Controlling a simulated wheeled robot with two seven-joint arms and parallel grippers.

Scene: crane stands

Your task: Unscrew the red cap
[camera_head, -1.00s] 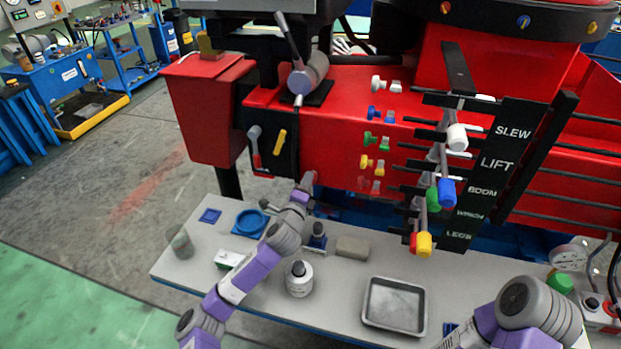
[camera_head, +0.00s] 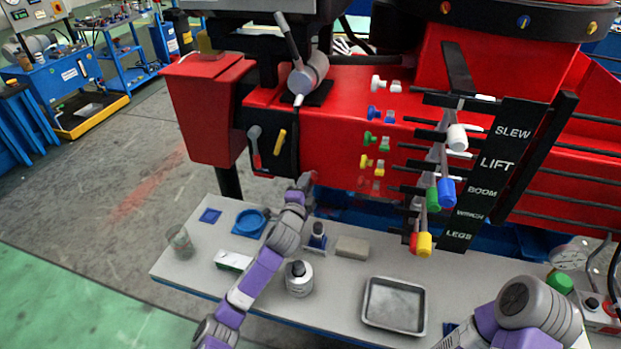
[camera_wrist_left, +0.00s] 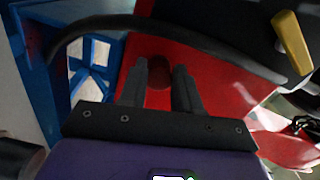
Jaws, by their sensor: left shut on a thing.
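The red cap (camera_wrist_left: 158,71) shows in the left wrist view as a small, dark, round red piece between my finger ends, against the red crane body. My left gripper (camera_wrist_left: 160,76) is shut on it, with one finger on each side. In the head view my left gripper (camera_head: 305,183) is small and partly hidden by its own wrist, at the lower front of the red crane body (camera_head: 330,130). The cap is hidden there. My right arm comes in at the bottom right, but its gripper is out of view.
A lever bank with coloured knobs (camera_head: 447,192) stands to the right. A black hose (camera_wrist_left: 200,37) arches over my fingers.

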